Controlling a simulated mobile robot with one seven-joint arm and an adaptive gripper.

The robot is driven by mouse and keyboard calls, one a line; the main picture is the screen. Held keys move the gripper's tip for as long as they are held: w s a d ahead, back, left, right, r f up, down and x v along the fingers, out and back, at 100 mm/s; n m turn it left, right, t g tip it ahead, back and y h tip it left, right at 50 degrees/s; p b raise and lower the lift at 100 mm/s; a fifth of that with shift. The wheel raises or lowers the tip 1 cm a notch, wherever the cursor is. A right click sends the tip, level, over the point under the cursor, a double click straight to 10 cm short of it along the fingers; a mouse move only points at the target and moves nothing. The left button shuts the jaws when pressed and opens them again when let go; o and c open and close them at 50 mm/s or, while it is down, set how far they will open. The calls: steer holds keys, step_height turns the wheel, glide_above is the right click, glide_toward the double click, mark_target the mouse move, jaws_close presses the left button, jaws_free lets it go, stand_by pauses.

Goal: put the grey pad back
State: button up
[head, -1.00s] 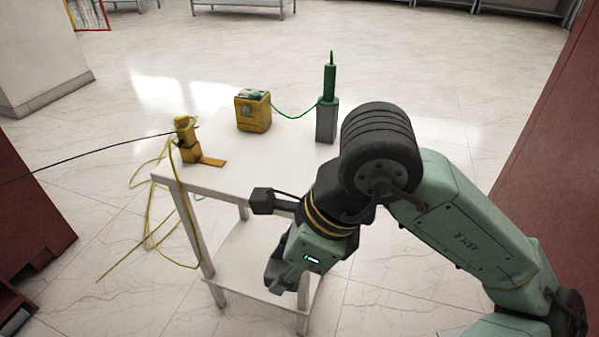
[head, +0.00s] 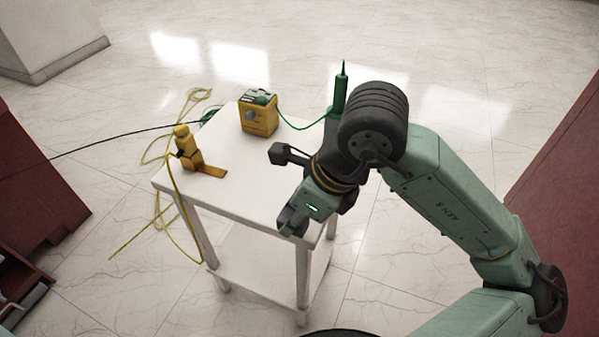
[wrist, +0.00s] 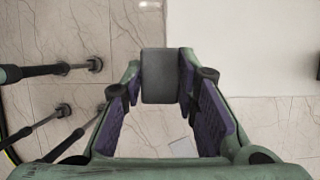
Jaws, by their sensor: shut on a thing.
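The grey pad (wrist: 167,76) shows in the wrist view as a dark grey block with rounded edges. My gripper (wrist: 168,88) is shut on it, with the purple-lined fingers on either side near their tips. In the head view my gripper (head: 291,224) is at the front right of the white table (head: 240,200). The pad cannot be made out there. I cannot tell from these views where its usual place is.
On the table stand a yellow box meter (head: 259,116) at the back, a yellow tool (head: 186,147) at the left, and a green pointed probe (head: 341,92), partly hidden by my arm. A green cable joins meter and probe. The front tabletop is clear.

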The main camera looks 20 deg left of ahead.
steer(key=p, duration=0.2)
steer(key=w+r+p, duration=0.1)
steer(key=p, duration=0.1)
steer(key=shift+a+p, duration=0.2)
steer(key=shift+p, duration=0.2)
steer(key=w, duration=0.2)
steer(key=w+a+f+p, duration=0.1)
steer(key=w, duration=0.1)
steer(key=w+a+p, duration=0.1)
steer(key=w, duration=0.2)
steer(key=shift+w+f, duration=0.1)
steer(key=shift+f, duration=0.2)
steer(key=f, duration=0.1)
steer(key=f+p, duration=0.1)
steer(key=f, duration=0.1)
steer(key=shift+w+a, duration=0.15)
steer(key=shift+w, duration=0.15)
steer(key=shift+f, duration=0.4)
steer(key=shift+f+b, duration=0.25)
steer(key=shift+b, duration=0.05)
steer(key=o, duration=1)
steer(key=shift+r, duration=0.1)
steer(key=shift+o, duration=0.2)
steer(key=shift+r, duration=0.1)
